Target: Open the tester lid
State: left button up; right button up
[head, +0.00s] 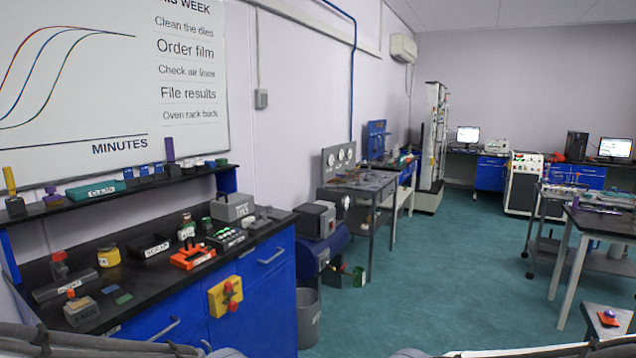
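I cannot tell for sure which thing is the tester. A grey box with a handle on top (232,207) sits at the right end of the black bench on the left. A larger white and black floor machine (523,184) stands far off at the back right, too small to make out a lid. Neither gripper shows. Only grey parts of my arms show along the bottom edge, at the left and right, far from both machines.
The black-topped bench with blue cabinets (262,284) fills the left, with an orange holder (192,257) and small items on it. A grey bin (306,318) stands at its end. A grey table (372,182) is beyond. Green floor (450,270) is open in the middle. Tables (600,222) stand right.

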aim_at(229, 200)
jog(key=z, duration=0.55)
jog(key=i, duration=0.95)
jog(key=z, duration=0.35)
jog(key=i, duration=1.4)
jog(key=u, duration=1.05)
jog(key=i, duration=0.8)
jog(key=u, duration=0.9)
